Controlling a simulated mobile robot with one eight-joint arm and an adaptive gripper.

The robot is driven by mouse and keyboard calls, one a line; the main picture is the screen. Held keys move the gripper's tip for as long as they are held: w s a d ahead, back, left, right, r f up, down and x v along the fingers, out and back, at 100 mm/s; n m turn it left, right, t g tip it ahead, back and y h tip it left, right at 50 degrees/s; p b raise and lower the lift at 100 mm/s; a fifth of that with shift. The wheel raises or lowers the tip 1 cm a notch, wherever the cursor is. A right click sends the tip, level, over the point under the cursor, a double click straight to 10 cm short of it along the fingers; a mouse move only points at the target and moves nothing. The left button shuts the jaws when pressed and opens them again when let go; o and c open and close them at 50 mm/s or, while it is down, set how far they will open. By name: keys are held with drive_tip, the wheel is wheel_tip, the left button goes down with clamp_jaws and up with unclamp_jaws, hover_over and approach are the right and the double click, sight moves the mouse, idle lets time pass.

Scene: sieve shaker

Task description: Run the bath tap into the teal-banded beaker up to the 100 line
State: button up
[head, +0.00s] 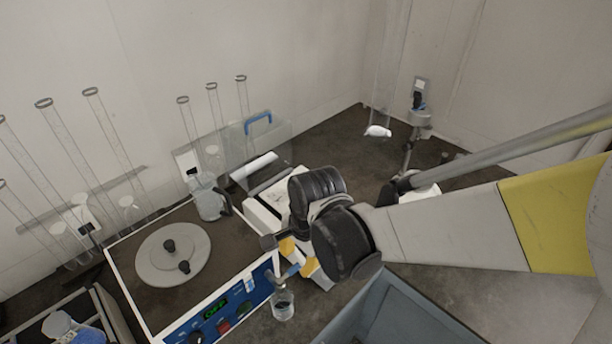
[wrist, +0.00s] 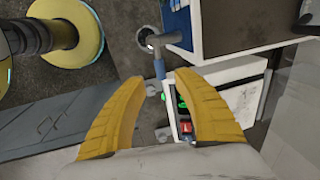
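The bath tap, with its blue lever (head: 292,271), sticks out from the bath's blue front panel near its right corner. In the wrist view the blue lever (wrist: 159,68) lies just beyond and between my fingertips, with gaps on both sides. A small clear beaker (head: 283,306) stands under the spout; its round rim (wrist: 147,38) shows in the wrist view. I cannot make out its band, its lines or its water level. My gripper (head: 298,257) has its yellow fingers apart and empty; they also show in the wrist view (wrist: 160,78).
The bath (head: 130,262) has a round grey lid (head: 172,254) on top. A glass jug (head: 209,198) stands at its back corner. A white device with a red button (wrist: 224,97) is close beside my fingers. A grey-blue bin (head: 400,312) is at the front right.

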sight(295, 268)
drive_tip(key=f, duration=0.3)
drive_tip(key=f+b, duration=0.1)
drive_tip(key=shift+w+a+f, duration=0.35)
drive_tip(key=shift+a+f, duration=0.05)
drive_tip(key=shift+c, duration=0.4)
clamp_jaws()
